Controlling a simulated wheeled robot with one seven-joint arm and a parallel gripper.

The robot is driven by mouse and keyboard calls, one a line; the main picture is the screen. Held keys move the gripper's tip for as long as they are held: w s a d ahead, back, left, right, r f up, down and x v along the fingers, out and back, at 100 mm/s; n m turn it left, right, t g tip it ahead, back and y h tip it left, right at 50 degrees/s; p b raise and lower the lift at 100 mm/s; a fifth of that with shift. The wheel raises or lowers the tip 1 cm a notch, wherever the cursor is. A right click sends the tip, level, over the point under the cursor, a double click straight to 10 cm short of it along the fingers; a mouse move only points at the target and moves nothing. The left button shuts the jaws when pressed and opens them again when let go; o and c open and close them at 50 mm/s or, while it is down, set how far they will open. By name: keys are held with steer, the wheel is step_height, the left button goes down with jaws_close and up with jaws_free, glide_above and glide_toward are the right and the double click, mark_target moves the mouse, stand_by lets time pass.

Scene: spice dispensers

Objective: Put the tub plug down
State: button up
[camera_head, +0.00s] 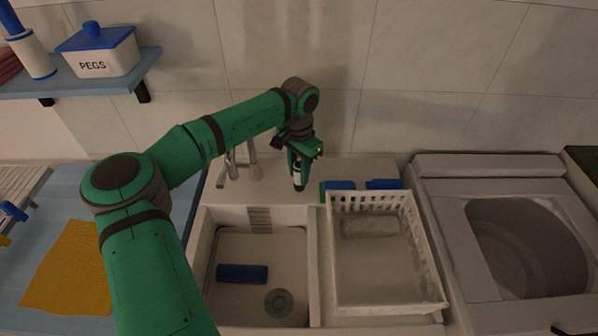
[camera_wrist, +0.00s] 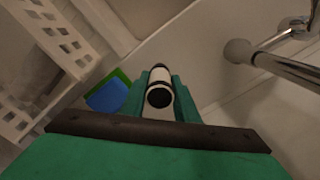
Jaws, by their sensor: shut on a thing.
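My gripper (camera_head: 298,176) is shut on the tub plug, a small black and white cylinder, above the back ledge of the sink. The tub plug (camera_wrist: 160,76) shows between the green fingers in the wrist view, with a dark round end facing the camera. In the head view only its lower tip shows below the fingers. It appears clear of the ledge, though the exact gap cannot be told.
The faucet (camera_head: 253,170) is close left of my gripper.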

steer(key=shift+f, duration=0.2)
steer(key=o, duration=1)
steer(key=shift+r, duration=0.1)
step_height(320, 180, up, 12)
steer(key=shift+r, duration=0.1)
stand_by(0.3)
